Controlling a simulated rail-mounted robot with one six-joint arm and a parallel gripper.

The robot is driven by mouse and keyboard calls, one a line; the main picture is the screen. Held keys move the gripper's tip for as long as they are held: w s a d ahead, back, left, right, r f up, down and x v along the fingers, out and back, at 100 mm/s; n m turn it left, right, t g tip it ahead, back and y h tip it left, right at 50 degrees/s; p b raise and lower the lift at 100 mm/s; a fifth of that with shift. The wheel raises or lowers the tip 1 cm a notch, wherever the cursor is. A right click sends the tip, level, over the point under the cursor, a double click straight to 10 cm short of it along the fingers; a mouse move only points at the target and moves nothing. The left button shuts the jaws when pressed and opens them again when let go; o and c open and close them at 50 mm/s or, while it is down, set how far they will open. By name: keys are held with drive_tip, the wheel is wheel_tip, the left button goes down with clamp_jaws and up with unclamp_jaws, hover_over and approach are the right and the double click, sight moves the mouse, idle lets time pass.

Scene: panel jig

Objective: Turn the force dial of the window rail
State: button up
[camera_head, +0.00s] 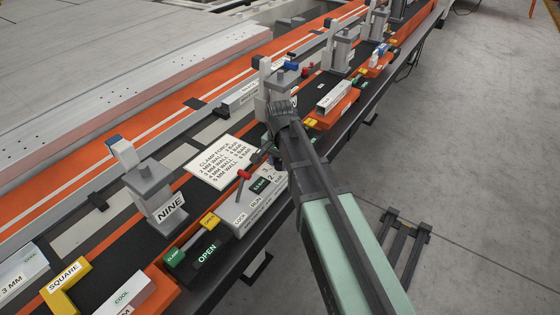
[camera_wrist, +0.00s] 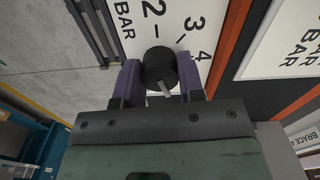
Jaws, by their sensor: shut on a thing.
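The force dial (camera_wrist: 159,69) is a round black knob with a light grey bar, seen in the wrist view on a white scale plate (camera_wrist: 146,30). The plate reads BAR, 2, 3 and 4 around it. The grey bar shows on the dial's near side; I cannot tell which number it marks. My gripper (camera_wrist: 159,80) has one dark purple finger on each side of the dial and is shut on it. In the head view my gripper (camera_head: 267,152) is at the control panel (camera_head: 240,220) and hides the dial. The panel carries LOCK and RUN labels and a small green display.
A red-knobbed lever (camera_head: 243,175) stands on the panel close to my gripper. A clamp force sign (camera_head: 222,162) lies behind it. Open floor lies to the right.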

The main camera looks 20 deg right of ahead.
sight(280, 161)
drive_tip(key=n, duration=0.5)
drive_tip(key=shift+n, duration=0.3)
idle(0.4)
drive_tip(key=o, duration=0.9)
drive_tip(key=shift+r, duration=0.1)
wheel_tip(280, 161, up, 11)
drive_tip(key=p, duration=1.1)
drive_tip(key=shift+f, duration=0.2)
